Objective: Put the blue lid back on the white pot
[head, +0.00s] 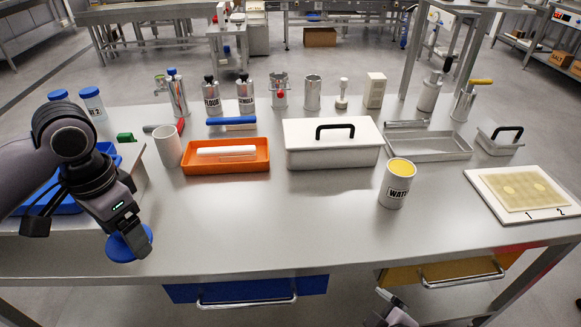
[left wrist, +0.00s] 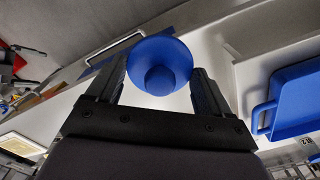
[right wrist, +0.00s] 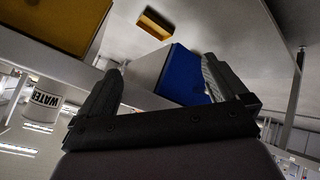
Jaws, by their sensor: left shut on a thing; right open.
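The blue lid (head: 124,247) is a round disc with a knob, and my left gripper (head: 128,226) is shut on it above the table's front left edge. In the left wrist view the lid (left wrist: 158,62) sits between the two fingers. A plain white open cylinder (head: 168,147) stands upright left of the orange tray, well behind my left gripper. My right gripper (right wrist: 162,82) is open and empty, low before the table front.
An orange tray (head: 226,168) holds a white roller. A large white box (head: 330,158) with a black handle stands mid-table. A blue tray (left wrist: 296,105) is beside my left arm. A white board (head: 485,181) lies at right. The table's front middle (head: 270,225) is clear.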

